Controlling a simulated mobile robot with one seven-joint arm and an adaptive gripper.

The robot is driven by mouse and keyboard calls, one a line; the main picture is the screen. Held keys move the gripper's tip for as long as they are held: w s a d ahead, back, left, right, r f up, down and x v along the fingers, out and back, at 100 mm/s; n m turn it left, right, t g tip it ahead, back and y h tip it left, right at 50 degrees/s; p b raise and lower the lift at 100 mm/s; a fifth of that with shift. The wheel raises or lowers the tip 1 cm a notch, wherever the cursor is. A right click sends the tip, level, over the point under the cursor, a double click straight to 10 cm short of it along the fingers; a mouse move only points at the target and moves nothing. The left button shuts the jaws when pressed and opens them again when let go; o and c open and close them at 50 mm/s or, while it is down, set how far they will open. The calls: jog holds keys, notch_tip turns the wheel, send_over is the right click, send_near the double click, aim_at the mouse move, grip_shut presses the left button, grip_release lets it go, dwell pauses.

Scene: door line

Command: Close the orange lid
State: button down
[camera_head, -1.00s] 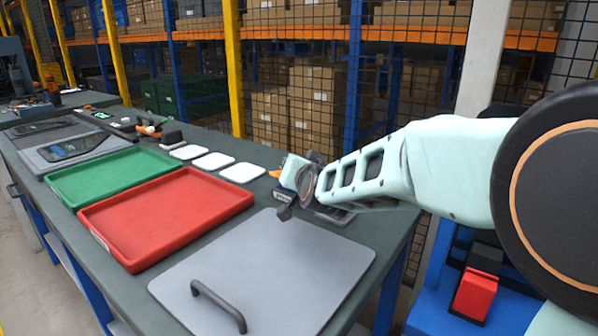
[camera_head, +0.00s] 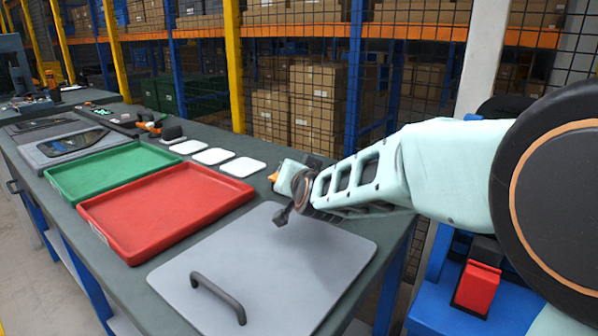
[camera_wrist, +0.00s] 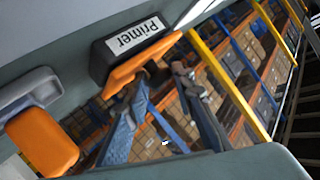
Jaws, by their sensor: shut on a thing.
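In the wrist view, a black box labelled "Primer" (camera_wrist: 130,38) has an orange lid (camera_wrist: 139,64) along its edge, standing out from the box toward my fingers. My gripper (camera_wrist: 160,80) has its fingertips at the end of this lid and is shut on it; the exact contact is dark and small. A second orange piece (camera_wrist: 42,141) sits beside a grey holder at the left. In the head view, my gripper (camera_head: 284,206) is low over the bench's far right part, and my own wrist hides most of the box.
A grey panel with a dark handle (camera_head: 218,297) lies in front of my gripper. A red tray (camera_head: 165,212), a green tray (camera_head: 110,170) and three white pads (camera_head: 212,156) lie to the left. A mesh fence (camera_head: 300,100) stands behind the bench.

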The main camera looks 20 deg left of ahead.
jog(key=c, duration=1.7)
grip_release()
jog(key=shift+s+f, duration=0.1)
jog(key=shift+f, duration=0.5)
jog(key=shift+o, duration=0.2)
jog(key=shift+r+v, duration=0.2)
jog(key=shift+v, duration=1.7)
jog(key=shift+r+v, duration=0.25)
jog(key=shift+v, duration=1.6)
jog(key=shift+r, duration=0.2)
